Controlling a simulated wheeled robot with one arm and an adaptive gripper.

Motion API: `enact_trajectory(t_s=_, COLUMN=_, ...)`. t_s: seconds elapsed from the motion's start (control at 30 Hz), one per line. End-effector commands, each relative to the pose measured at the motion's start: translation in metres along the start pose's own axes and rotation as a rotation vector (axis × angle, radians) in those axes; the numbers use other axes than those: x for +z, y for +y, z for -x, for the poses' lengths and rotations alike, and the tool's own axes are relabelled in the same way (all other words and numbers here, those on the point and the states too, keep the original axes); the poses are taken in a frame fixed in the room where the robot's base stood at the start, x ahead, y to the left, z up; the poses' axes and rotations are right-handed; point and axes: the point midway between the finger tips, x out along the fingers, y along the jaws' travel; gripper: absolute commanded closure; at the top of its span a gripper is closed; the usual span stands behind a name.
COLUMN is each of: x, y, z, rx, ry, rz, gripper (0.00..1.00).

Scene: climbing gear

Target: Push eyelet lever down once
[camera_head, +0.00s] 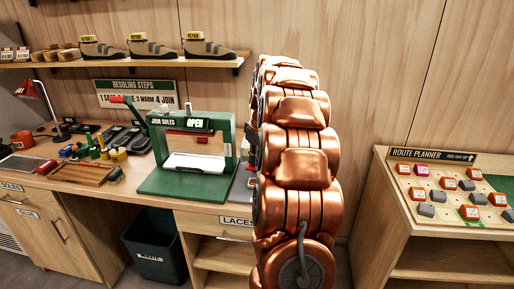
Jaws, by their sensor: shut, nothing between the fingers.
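I cannot make out an eyelet lever. A dark and grey device (243,183) shows only in part at the right end of the bench, with the rest hidden behind my copper-coloured arm. My arm rises in front of the bench, right of the green press. My gripper does not show; the arm's own links cover the area behind them.
A green press (185,190) marked JOIN SOLES, with an OPEN sign and a red-tipped lever, stands left of my arm. Tools and small jars crowd the bench's left. A black bin (157,247) stands below. A route planner board (440,190) is at right.

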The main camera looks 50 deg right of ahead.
Motion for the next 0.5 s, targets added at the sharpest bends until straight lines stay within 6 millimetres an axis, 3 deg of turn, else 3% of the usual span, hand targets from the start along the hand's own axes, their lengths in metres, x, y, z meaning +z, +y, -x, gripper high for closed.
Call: enact_trajectory(t_s=0.5, x=0.005, y=-0.002, z=-0.022, rx=-0.003, ry=-0.002, rz=0.000, gripper=1.00)
